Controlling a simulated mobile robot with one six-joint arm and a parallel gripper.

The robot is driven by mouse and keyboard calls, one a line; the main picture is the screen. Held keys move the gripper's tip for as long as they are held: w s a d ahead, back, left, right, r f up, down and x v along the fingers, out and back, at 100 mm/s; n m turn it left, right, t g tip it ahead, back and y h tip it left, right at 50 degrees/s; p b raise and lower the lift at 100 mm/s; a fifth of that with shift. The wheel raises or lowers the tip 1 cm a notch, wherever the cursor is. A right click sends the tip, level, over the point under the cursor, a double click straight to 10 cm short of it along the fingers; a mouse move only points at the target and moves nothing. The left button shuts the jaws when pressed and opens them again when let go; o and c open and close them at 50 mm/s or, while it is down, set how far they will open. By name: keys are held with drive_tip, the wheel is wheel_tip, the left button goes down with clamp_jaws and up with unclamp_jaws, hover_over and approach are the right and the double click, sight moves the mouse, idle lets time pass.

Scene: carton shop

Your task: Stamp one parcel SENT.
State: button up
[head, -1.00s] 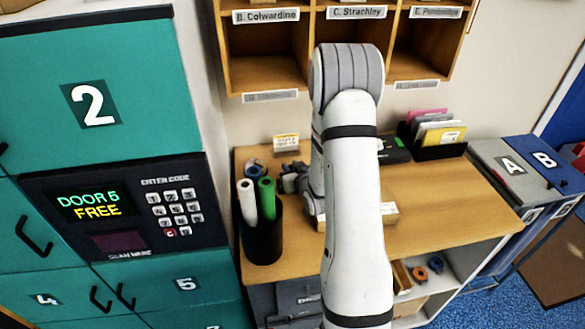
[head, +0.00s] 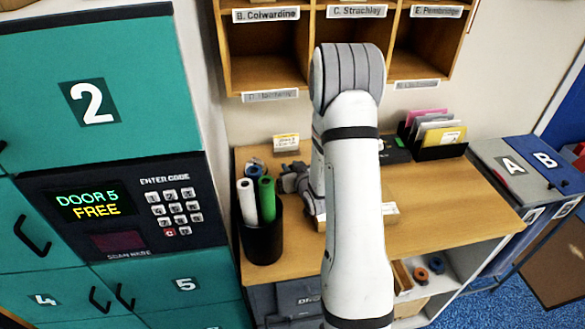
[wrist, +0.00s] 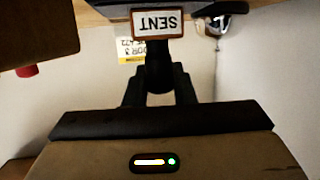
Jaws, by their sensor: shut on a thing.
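The stamp (wrist: 158,22) has a brown-framed label reading SENT, upside down in the wrist view. My gripper (wrist: 160,92) is shut on its dark handle. In the head view my gripper (head: 297,180) is low over the left part of the wooden desk, partly behind my arm, and the stamp cannot be made out there. A pale cardboard piece (head: 390,212), possibly the parcel, lies on the desk and is mostly hidden by my arm. Whether the stamp touches anything cannot be told.
A black holder (head: 262,243) with white and green rolls stands close left of my gripper. A small sign (head: 286,142) and a blue ring-shaped item (head: 254,166) are behind. A black card rack (head: 440,150) stands at the back right. The desk's right part (head: 450,200) is clear.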

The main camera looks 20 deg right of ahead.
drive_tip(key=shift+s+f, duration=0.1)
idle(0.3)
drive_tip(key=shift+r+p, duration=0.3)
drive_tip(key=shift+r, duration=0.35)
drive_tip(key=shift+r+p, duration=1)
drive_tip(key=shift+r, duration=1.95)
drive_tip(key=shift+f, duration=0.1)
